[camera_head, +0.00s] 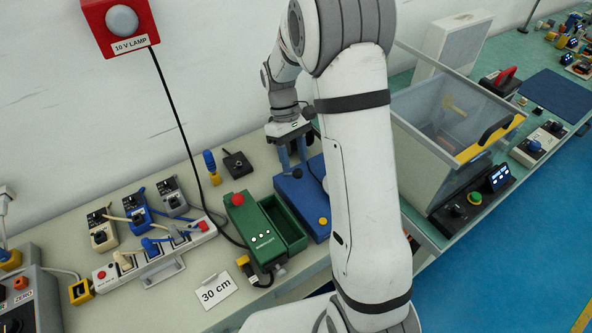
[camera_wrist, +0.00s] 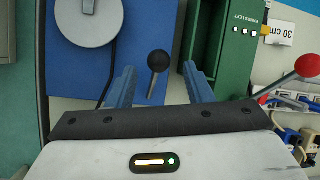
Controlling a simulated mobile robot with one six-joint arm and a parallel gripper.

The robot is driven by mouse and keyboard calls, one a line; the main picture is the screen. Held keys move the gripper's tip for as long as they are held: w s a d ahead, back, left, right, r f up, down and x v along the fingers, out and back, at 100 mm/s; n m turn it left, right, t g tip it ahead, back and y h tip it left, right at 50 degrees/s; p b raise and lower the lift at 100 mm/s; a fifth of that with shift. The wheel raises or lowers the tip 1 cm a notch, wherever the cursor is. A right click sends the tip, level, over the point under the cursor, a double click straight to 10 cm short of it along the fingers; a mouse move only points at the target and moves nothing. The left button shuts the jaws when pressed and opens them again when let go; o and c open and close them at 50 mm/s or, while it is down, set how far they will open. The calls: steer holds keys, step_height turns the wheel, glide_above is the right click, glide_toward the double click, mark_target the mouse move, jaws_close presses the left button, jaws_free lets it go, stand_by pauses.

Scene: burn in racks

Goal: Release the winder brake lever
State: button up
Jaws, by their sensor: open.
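My gripper (camera_head: 296,165) points down over the blue base (camera_head: 309,205) on the bench, with its jaws apart. The knob also shows near the fingertips in the head view (camera_head: 297,174). A grey round reel (camera_wrist: 89,18) sits on the same base, left of the knob in the wrist view. No label on the knob shows. My arm hides part of the base in the head view.
A green box with an open tray (camera_head: 284,222) stands close beside the base. A red ball knob (camera_wrist: 308,65) on a grey stem is at its end. Power strips (camera_head: 155,260) and adapters lie left. A clear-lidded case (camera_head: 440,110) stands right.

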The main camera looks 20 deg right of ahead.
steer(key=shift+v, duration=1.55)
steer(key=s+r+m+t, duration=0.3)
steer(key=s+r+t, duration=0.1)
steer(key=s, duration=0.6)
steer(key=s+d+r+m+t, duration=0.1)
steer(key=s+r+m+t, duration=0.2)
steer(key=s+r, duration=0.4)
steer(key=s+t, duration=0.1)
steer(key=s, duration=0.2)
steer(key=shift+m+y, duration=0.3)
steer(key=shift+y, duration=0.1)
steer(key=shift+c, duration=0.6)
